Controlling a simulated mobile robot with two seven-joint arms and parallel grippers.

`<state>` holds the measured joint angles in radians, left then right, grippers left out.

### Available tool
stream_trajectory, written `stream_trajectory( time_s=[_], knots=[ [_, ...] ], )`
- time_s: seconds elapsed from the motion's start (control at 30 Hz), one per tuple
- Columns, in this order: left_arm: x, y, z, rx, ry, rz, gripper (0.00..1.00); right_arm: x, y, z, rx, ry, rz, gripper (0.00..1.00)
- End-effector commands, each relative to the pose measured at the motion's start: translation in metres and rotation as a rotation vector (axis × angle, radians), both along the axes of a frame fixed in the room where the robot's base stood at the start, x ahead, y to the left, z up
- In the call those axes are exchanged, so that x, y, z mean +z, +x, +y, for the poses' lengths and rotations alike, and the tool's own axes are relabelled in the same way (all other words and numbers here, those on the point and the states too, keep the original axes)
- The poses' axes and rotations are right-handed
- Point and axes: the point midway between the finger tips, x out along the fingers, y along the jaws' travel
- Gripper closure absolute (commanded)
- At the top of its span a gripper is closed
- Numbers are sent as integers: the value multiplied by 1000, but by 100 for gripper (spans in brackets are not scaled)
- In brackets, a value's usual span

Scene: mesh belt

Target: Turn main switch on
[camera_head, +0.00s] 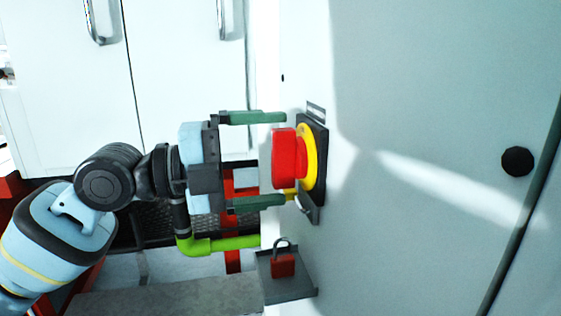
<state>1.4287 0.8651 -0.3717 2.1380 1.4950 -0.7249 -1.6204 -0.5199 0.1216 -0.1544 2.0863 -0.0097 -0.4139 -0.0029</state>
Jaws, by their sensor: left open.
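The main switch (285,158) is a red knob on a yellow disc (310,157), set on a dark plate (322,150) on the pale cabinet face. My left gripper (272,160) reaches in from the left with its two green fingers apart, one above and one below the knob's level. The fingertips end at about the knob's near side; I cannot tell whether they touch it. Nothing is held between them. My right gripper is not in view.
A red padlock (283,265) stands on a small grey shelf (290,290) below the switch. A black round knob (517,161) sits on the cabinet (430,90) at right. White cabinet doors (185,70) with metal handles are behind. A yellow-green pipe (220,244) runs below the gripper.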

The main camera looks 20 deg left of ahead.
Motion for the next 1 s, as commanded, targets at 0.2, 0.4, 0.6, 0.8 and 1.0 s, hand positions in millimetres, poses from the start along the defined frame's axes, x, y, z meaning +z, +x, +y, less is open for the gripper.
stream_trajectory(
  time_s=[0.2,0.4,0.6,0.8,1.0],
  knots=[
    [-3,-19,30,3,2,2,2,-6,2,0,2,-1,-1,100],
    [-1,-28,42,0,1,1,2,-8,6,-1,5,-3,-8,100],
    [0,-30,44,-1,1,-1,2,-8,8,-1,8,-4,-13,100],
    [0,-30,44,-1,1,-1,2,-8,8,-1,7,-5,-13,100],
    [0,-30,44,0,1,-1,2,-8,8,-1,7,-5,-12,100]
  ],
)
